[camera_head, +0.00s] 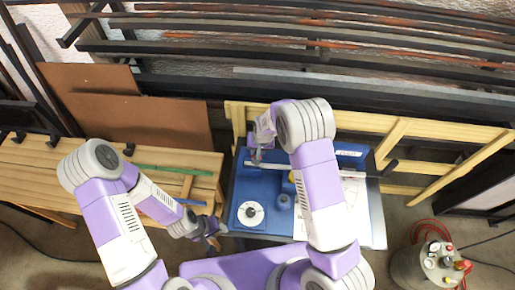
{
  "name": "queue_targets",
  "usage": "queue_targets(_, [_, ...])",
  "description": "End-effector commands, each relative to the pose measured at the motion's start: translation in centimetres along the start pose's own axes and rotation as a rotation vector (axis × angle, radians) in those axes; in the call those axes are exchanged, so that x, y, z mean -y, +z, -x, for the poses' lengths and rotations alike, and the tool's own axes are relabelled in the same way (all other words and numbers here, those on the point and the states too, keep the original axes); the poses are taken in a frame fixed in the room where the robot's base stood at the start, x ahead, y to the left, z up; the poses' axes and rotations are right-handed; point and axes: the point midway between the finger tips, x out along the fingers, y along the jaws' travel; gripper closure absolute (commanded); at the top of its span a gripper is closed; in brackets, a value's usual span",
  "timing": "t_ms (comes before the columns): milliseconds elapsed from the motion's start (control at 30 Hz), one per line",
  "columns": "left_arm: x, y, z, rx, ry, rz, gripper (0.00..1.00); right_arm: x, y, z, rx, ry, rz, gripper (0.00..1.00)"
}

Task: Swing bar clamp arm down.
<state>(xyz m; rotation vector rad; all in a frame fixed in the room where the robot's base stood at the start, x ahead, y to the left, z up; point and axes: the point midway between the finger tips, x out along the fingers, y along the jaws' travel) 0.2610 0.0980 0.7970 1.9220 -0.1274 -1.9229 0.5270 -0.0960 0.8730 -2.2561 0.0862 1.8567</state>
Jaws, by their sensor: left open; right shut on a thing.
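A pale bar (272,166), which seems to be part of the bar clamp, lies across the blue work surface (243,185) near its back. My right gripper (258,154) is over the left end of this bar and shut on a small part there, apparently the clamp arm. The part is mostly hidden by the gripper, and its tilt is too small to tell. My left gripper (214,240) is open and empty, low by the front left corner of the blue surface, apart from the clamp.
A white round disc (250,213) and a blue round container (284,201) stand on the blue surface. A slatted wooden bench (40,170) is at left, with a green strip (172,170) on it. A grey tank with red hose (432,264) stands at right. Long bars rack the back wall.

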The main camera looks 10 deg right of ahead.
Motion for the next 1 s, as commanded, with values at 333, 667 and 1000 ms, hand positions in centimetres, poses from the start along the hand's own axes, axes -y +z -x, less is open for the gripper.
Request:
queue_targets(333, [0.13, -0.01, -0.36, 0.000, 0.000, 0.000, 0.57, -0.32, 0.40, -0.02, -0.049, 0.009, 0.004, 1.00])
queue_targets(667, [0.13, -0.01, -0.35, 0.000, 0.000, 0.000, 0.57, -0.26, 0.43, -0.03, -0.048, 0.009, 0.004, 0.70])
queue_targets(1000, [0.13, -0.01, -0.35, 0.000, 0.000, 0.000, 0.57, -0.02, 0.39, 0.00, -0.050, 0.005, 0.006, 0.48])
